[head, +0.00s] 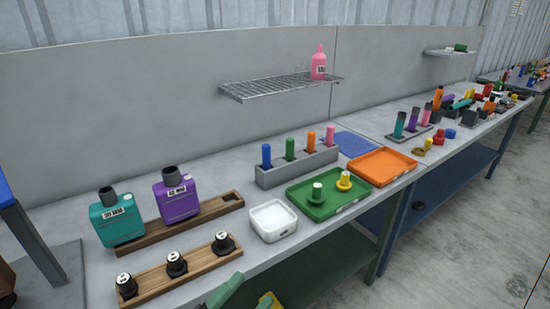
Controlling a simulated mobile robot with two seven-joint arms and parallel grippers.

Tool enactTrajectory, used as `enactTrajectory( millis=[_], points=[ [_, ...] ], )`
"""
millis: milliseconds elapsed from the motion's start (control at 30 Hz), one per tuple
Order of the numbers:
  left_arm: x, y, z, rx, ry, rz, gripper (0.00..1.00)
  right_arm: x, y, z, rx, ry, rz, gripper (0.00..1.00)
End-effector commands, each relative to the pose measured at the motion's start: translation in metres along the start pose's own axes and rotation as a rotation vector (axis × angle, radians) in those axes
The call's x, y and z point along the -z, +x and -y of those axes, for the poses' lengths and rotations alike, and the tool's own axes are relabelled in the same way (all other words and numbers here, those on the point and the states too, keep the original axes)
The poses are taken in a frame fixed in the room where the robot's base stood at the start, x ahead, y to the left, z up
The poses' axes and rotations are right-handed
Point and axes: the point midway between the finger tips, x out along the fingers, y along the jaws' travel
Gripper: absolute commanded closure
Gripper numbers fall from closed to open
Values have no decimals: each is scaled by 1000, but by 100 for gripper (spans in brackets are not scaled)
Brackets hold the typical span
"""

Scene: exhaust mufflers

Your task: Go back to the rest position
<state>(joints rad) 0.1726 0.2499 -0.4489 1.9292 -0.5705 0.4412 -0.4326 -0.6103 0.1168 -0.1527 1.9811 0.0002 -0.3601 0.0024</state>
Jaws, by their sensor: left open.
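My left gripper (243,291) shows only in part at the bottom edge of the head view, in front of the table. A green part and a yellow part are visible there, and the rest is cut off by the frame. It is open, and I see nothing held in the visible part. My right gripper is not in view. A teal muffler bottle (117,220) and a purple one (178,197) stand upright on the rear wooden rack (218,207). Several black round caps stand on the front wooden rack (150,285).
A white tray (272,235), a green tray (322,212) with two pegged parts and an orange tray (381,168) line the table. Behind them is a grey block (270,179) with coloured pegs. A pink bottle (319,63) stands on a wire shelf. The floor at right is clear.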

Motion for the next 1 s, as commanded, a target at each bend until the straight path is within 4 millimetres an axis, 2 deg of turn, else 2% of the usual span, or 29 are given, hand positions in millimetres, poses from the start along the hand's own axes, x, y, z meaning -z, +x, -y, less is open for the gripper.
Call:
enactTrajectory(
  millis=[133,267,300,367,400,500,600,700,800,1000],
  points=[
    [-31,-59,-32,-60,-299,327,23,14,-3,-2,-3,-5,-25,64],
    [-46,-126,-66,-105,-554,616,23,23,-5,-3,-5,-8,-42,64],
    [-47,-150,-78,-117,-631,707,23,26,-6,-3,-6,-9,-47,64],
    [-44,-186,-93,-132,-743,842,23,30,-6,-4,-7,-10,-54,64],
    [-41,-209,-103,-141,-813,927,23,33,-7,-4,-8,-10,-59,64],
    [-26,-264,-123,-155,-965,1122,23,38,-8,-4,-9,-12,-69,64],
    [-9,-308,-136,-163,-1081,1275,23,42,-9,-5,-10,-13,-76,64],
    [6,-337,-144,-166,-1155,1379,23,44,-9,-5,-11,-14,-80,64],
    [14,-352,-147,-167,-1194,1435,23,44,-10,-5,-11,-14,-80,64],
    [17,-357,-149,-168,-1207,1453,23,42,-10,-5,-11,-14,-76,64]
  ],
)
